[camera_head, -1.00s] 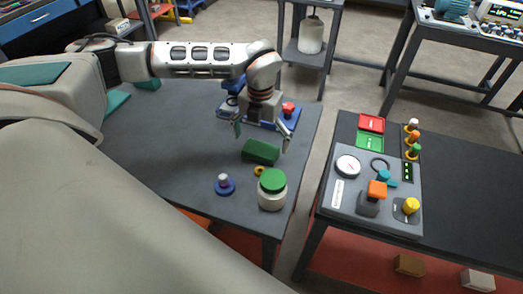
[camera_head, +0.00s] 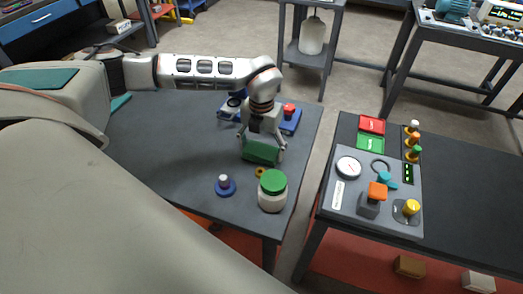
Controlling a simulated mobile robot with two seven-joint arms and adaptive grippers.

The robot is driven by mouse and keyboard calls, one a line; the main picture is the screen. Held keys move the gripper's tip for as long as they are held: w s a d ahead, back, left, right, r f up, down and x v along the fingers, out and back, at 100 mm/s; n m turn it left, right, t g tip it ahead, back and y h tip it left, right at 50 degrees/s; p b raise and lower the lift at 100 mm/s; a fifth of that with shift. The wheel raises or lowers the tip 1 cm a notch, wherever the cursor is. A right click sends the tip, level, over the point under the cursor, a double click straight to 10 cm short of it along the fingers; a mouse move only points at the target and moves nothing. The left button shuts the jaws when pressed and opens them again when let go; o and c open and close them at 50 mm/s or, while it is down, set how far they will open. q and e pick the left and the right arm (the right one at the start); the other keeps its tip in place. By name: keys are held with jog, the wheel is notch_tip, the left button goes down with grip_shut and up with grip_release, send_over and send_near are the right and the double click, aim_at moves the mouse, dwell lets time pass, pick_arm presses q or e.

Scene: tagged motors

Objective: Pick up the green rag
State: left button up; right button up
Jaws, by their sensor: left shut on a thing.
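The green rag (camera_head: 260,152) is a dark green folded block on the grey table (camera_head: 160,150), behind the white jar with the green lid. My left gripper (camera_head: 263,151) reaches down over the rag from behind, its fingers at the rag's left and right ends. It is shut on the rag. I cannot tell whether the rag is clear of the table top. My right gripper is not in view.
The green-lidded jar (camera_head: 272,191) stands close in front of the rag. A control panel (camera_head: 345,205) stands on the right table, across a gap.

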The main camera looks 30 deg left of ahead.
aim_at(262, 150)
pick_arm(q)
jog(key=shift+r, duration=0.15)
notch_tip(262, 150, up, 20)
dwell(0.4)
jog(key=shift+o, duration=0.7)
